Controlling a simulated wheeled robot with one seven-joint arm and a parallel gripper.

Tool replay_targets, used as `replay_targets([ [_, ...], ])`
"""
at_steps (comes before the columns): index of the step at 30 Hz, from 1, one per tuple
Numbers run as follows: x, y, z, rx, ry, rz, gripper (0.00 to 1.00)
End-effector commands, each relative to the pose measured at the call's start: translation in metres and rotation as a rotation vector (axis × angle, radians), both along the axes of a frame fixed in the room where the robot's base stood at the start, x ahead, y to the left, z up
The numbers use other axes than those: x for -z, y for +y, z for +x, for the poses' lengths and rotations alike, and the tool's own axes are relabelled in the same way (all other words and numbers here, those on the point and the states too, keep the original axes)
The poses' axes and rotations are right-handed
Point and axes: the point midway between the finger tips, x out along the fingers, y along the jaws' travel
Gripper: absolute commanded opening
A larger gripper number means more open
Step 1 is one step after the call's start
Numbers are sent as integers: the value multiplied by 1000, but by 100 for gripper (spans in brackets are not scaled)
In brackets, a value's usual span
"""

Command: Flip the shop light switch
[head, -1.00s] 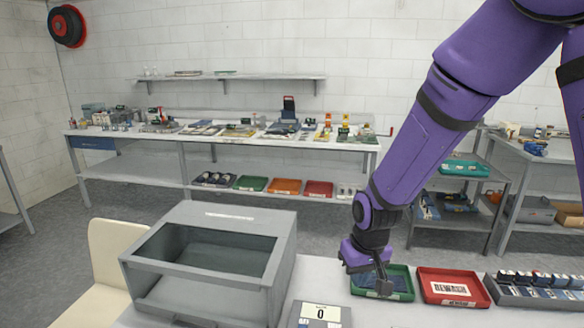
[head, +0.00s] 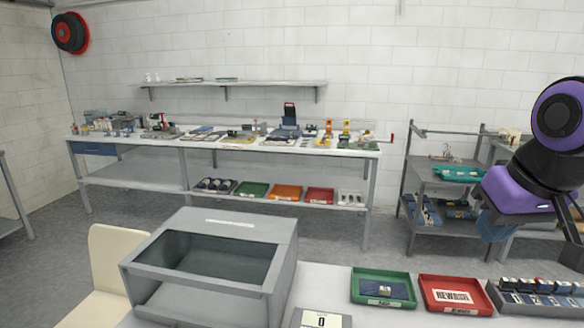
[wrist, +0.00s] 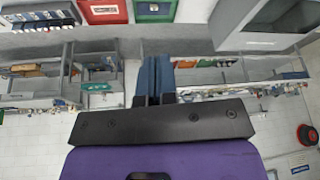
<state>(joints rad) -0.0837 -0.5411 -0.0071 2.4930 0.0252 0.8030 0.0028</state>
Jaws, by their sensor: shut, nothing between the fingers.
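I cannot make out a light switch for certain in either view. A small red upright lever (head: 391,138) shows at the right end of the back workbench, against the wall; I cannot tell what it is. My gripper (head: 488,226) is at the right of the head view, raised in front of the right-hand shelving and well away from the red lever. In the wrist view its two blue fingers (wrist: 153,68) are together with nothing between them. The wrist view is upside down and shows benches and wall beyond the fingers.
A long cluttered workbench (head: 225,147) lines the back wall.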

Motion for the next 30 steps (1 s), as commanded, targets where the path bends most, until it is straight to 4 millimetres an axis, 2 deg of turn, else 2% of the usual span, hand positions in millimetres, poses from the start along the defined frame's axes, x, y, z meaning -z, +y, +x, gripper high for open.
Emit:
replay_targets([
  [3, -13, -11, -26, 30, -39, -7, 0],
  [10, -23, -20, -57, 63, -72, -20, 0],
  [15, -24, -22, -62, 69, -76, -23, 0],
  [30, -24, -22, -59, 64, -72, -27, 0],
])
